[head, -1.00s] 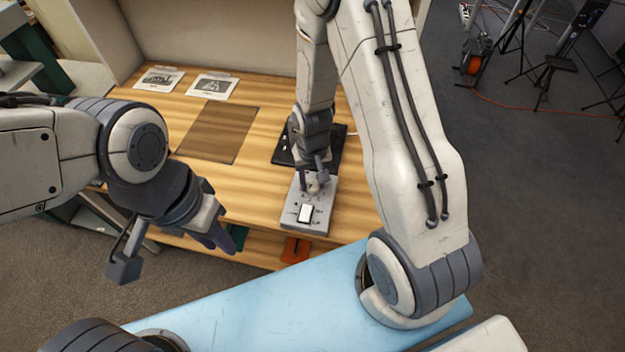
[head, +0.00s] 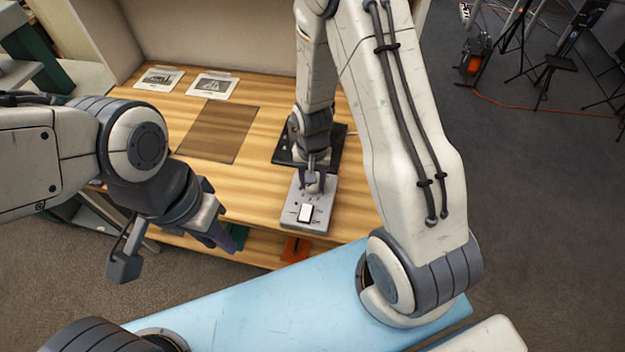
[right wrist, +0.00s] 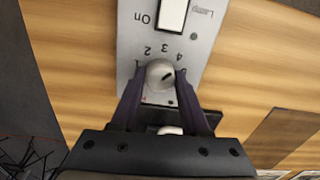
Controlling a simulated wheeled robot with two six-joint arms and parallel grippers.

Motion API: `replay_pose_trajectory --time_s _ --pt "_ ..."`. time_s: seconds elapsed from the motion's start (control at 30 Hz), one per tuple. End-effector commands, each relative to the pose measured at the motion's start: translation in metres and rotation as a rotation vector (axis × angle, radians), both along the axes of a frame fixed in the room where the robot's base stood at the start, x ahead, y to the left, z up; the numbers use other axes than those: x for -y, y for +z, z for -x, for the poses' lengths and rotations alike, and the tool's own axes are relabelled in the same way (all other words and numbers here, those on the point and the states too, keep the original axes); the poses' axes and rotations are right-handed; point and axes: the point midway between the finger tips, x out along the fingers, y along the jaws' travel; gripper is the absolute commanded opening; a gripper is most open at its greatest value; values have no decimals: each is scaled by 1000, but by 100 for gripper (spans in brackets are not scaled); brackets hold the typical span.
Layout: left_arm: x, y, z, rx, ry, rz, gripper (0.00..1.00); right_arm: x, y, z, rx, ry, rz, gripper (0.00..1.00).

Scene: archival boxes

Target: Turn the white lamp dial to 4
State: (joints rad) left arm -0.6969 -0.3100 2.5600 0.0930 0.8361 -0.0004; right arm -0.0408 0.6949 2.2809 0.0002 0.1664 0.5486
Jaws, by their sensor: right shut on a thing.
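The white lamp dial (right wrist: 157,72) is a round knob on a grey control panel (right wrist: 205,45), with printed numerals around it. My right gripper (right wrist: 160,84) is shut on the dial, one dark finger on each side. A dark mark on the knob's face points to the right in the right wrist view, below the numeral 4. In the head view my right gripper (head: 313,184) points down over the panel (head: 316,218) and hides most of the dial. My left gripper (head: 177,252) is open and empty, in front of the table's edge.
A white rocker switch (head: 305,213) sits on the panel near the dial, marked On in the right wrist view. A black pad (head: 284,156) lies behind the panel. A brown mat (head: 216,131) and two printed cards (head: 212,86) lie on the wooden table.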

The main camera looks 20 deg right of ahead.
Motion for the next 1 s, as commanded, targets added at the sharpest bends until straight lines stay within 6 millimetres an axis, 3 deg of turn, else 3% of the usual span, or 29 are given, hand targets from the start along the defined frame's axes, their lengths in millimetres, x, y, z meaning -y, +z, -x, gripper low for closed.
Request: replay_pose_trajectory --time_s 0.07,0.1,0.17,0.57,1.0 --pt "0 0 0 0 0 0 27 0 1 0 1 0 0 0" --pt "0 0 0 0 0 0 27 0 1 0 1 0 0 57" --pt "0 0 0 0 0 0 27 0 0 0 1 0 0 75" --pt "0 0 0 0 0 0 27 0 6 -1 4 1 0 75" --pt "0 -3 0 0 0 0 27 0 83 -1 7 1 -1 75"
